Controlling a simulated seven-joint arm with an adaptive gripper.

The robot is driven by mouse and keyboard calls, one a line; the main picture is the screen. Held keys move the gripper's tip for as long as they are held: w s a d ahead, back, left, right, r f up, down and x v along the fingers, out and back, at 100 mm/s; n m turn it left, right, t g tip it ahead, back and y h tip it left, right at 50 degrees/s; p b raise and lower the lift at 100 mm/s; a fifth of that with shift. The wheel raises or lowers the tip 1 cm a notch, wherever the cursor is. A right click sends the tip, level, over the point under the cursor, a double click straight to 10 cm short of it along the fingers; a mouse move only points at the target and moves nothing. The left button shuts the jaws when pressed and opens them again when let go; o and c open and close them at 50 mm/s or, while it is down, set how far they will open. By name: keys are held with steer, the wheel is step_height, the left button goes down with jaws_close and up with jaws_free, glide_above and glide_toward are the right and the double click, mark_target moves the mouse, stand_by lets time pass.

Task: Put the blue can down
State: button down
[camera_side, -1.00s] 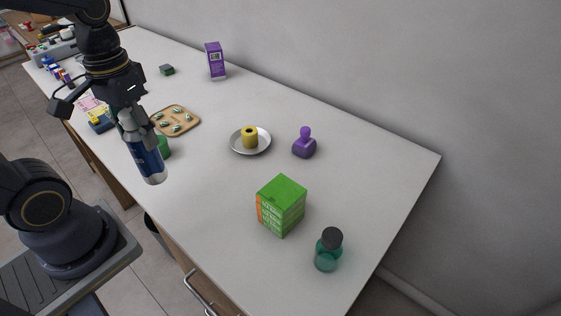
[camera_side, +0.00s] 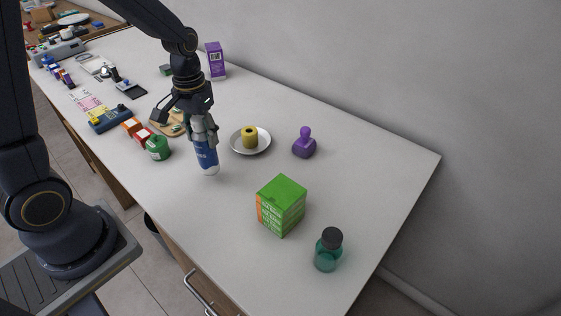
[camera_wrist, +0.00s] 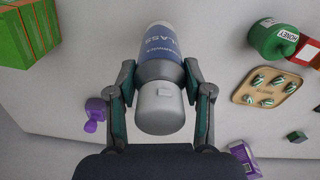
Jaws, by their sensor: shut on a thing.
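The blue can (camera_side: 206,157) is blue with white lettering and a silver-grey end. My gripper (camera_side: 203,132) is shut on it near its upper end and holds it nearly upright over the white counter (camera_side: 370,150). Its lower end is at or just above the counter top; I cannot tell whether it touches. In the wrist view the blue can (camera_wrist: 160,62) sits between the two fingers of my gripper (camera_wrist: 160,85), with its grey end toward the camera.
Close by are a plate (camera_side: 262,148) with a yellow roll (camera_side: 250,137), a green jar (camera_side: 157,148), a wooden tray (camera_side: 160,127) and a green box (camera_side: 282,205).

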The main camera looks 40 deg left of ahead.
steer(key=shift+w+f, duration=0.15)
steer(key=shift+f, duration=1.35)
steer(key=shift+f, duration=0.25)
steer(key=shift+c, duration=2.3)
jaws_free()
step_height(320, 180, up, 16)
steer(key=shift+d+r, duration=0.1)
steer(key=shift+r, duration=0.35)
steer(key=s+d+r+m+t, duration=0.1)
steer(key=s+d+r+t, duration=0.1)
steer(key=s, duration=0.3)
steer(key=shift+d+r, duration=0.25)
steer(key=shift+r, duration=0.1)
steer(key=shift+o, duration=0.4)
steer(key=s+d+m+t, duration=0.2)
steer(key=s+t, duration=0.1)
steer(key=s, duration=0.4)
steer(key=shift+d+f+t, duration=0.15)
steer(key=shift+f+t, duration=0.15)
steer(key=shift+f, duration=0.05)
